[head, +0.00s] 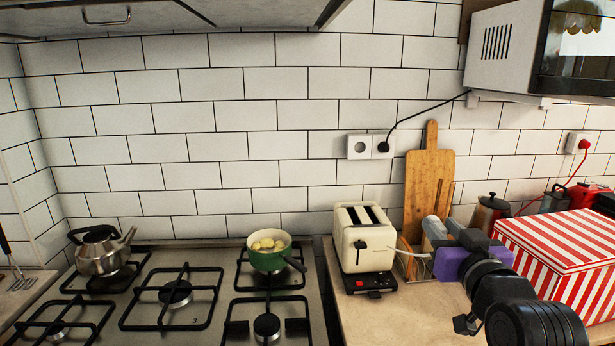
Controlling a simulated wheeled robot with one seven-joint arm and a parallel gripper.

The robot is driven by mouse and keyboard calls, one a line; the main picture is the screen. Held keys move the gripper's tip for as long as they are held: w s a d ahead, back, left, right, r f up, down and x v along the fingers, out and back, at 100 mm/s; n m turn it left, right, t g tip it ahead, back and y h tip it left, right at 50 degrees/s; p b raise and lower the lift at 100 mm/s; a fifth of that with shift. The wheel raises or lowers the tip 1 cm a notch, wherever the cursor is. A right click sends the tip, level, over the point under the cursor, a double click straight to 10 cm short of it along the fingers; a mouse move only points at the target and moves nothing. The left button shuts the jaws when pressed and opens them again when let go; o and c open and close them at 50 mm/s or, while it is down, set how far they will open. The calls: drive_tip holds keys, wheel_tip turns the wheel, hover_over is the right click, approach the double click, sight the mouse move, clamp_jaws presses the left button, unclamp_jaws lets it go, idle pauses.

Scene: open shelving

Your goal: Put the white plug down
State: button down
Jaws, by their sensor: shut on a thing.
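My gripper (441,232) is at the right of the head view, in front of the wooden cutting board and just right of the toaster. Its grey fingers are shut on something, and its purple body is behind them. I take the held thing to be the white plug, but the fingers and arm hide it and I cannot make out its shape. The gripper appears near the counter's back part; I cannot tell its exact height above the worktop (385,318).
A cream toaster (365,240) stands left of my gripper. A wire rack (412,262) is close by it. A red-striped box (565,255) is to the right. The cutting board (428,185) leans on the wall. A stove (135,325) holds a kettle (103,255) and green pot (268,258).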

drive_tip(key=s+a+f, duration=0.1)
drive_tip(key=s+f, duration=0.6)
drive_tip(key=f, duration=0.7)
drive_tip(key=s+a+f, duration=0.2)
drive_tip(key=s+f, duration=0.6)
drive_tip(key=f, duration=0.6)
drive_tip(key=s+a+f, duration=0.2)
drive_tip(key=s+f, duration=0.5)
drive_tip(key=f, duration=0.7)
drive_tip(key=shift+s, duration=0.15)
drive_tip(key=shift+d, duration=0.1)
